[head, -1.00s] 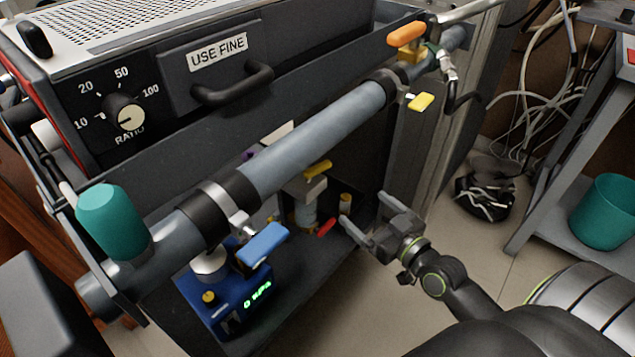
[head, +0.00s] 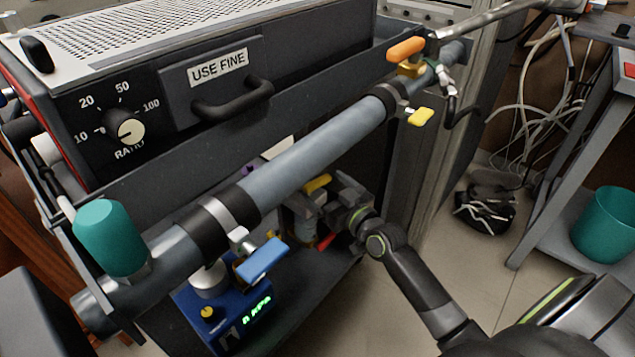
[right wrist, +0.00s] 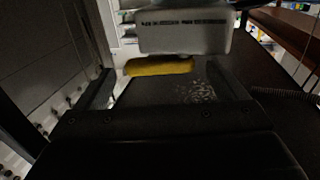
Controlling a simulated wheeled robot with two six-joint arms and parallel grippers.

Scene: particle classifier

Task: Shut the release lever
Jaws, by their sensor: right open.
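Nothing is labelled as the release lever, so I cannot tell for sure which handle it is. A small yellow lever (head: 317,183) sits on a fitting inside the lower cabinet, under the big grey pipe. In the right wrist view the yellow lever (right wrist: 160,66) lies crosswise below a pale labelled block (right wrist: 183,30), between my open fingers. My right gripper (head: 338,204) is open and empty, reaching into the cabinet just right of the yellow lever. I cannot tell whether it touches it. My left gripper is not in view.
The grey pipe (head: 315,152) crosses above the gripper. A red handle (head: 325,241) sits low in the cabinet. A blue handle (head: 262,259), an orange handle (head: 406,49) and a yellow tab (head: 420,117) are nearby.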

